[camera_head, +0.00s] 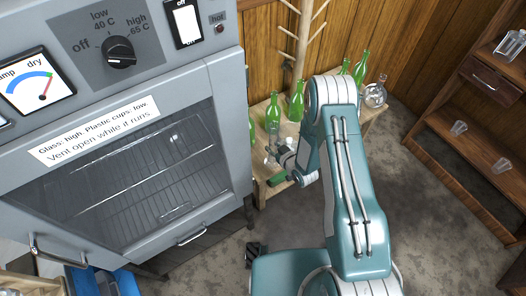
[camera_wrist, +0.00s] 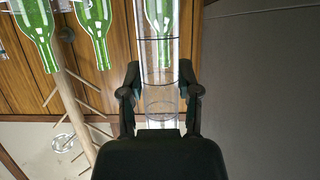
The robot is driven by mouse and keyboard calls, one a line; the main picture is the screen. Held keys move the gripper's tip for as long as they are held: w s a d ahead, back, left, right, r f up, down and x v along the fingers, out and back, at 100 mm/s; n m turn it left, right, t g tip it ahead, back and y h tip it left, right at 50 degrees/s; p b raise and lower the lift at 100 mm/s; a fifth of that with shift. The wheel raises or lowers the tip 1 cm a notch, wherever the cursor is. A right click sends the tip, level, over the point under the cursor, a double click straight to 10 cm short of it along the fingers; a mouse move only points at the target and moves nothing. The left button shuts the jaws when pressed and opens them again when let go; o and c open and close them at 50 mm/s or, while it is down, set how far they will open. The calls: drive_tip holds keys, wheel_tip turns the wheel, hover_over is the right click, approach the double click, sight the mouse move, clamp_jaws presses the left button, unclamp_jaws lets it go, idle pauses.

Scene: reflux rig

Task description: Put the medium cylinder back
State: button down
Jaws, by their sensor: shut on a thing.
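My gripper (camera_wrist: 160,100) is shut on a clear glass cylinder (camera_wrist: 157,50), with one dark finger on each side of it in the wrist view. The cylinder has dark rings around it, and a green bottle shows through its wall. I cannot tell from its looks whether it is the medium one. In the head view my gripper (camera_head: 277,158) is at the near left part of a low wooden bench (camera_head: 264,190), beside green bottles. The cylinder is small and partly hidden there, so I cannot tell whether its foot touches the bench.
Green bottles (camera_head: 296,101) and a round clear flask (camera_head: 375,93) stand on the bench. A pale wooden rack (camera_head: 303,30) rises behind. A grey drying cabinet (camera_head: 120,175) is at left. A brown shelf (camera_head: 470,140) with clear glassware is at right. Carpet between is open.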

drive_tip(key=w+a+f, duration=0.3)
drive_tip(key=w+f, duration=0.2)
drive_tip(key=f, duration=0.4)
drive_tip(key=shift+a+f, duration=0.3)
drive_tip(key=shift+a, duration=0.05)
drive_tip(key=shift+c, duration=1.6)
unclamp_jaws()
